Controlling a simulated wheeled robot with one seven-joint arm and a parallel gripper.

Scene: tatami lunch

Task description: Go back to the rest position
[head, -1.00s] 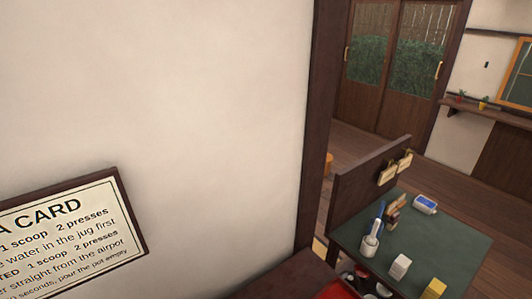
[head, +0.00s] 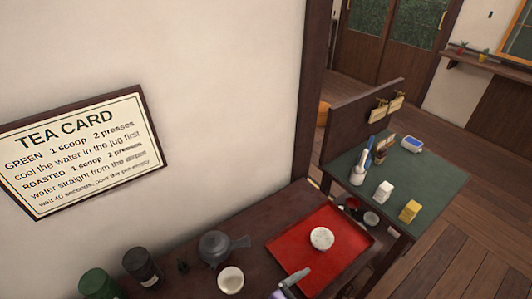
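My gripper is not recognisable in the head view. At the bottom edge a grey elongated part with a purple piece beside it (head: 291,281) is cut off by the frame, and I cannot tell what it belongs to. A dark counter (head: 262,213) runs along the wall below. A red tray (head: 338,240) lies on it with a white round item (head: 321,238) on top. Left of the tray are a dark side-handled teapot (head: 214,247), a pale cup (head: 230,280), a black canister (head: 141,266) and a green canister (head: 97,284).
A framed tea card (head: 82,146) hangs on the wall at left. A green-topped table (head: 425,178) stands at right with a white holder (head: 358,172), a white block (head: 384,191), a yellow block (head: 410,211) and a blue-and-white box (head: 412,144). Wooden floor (head: 465,250) is clear at lower right.

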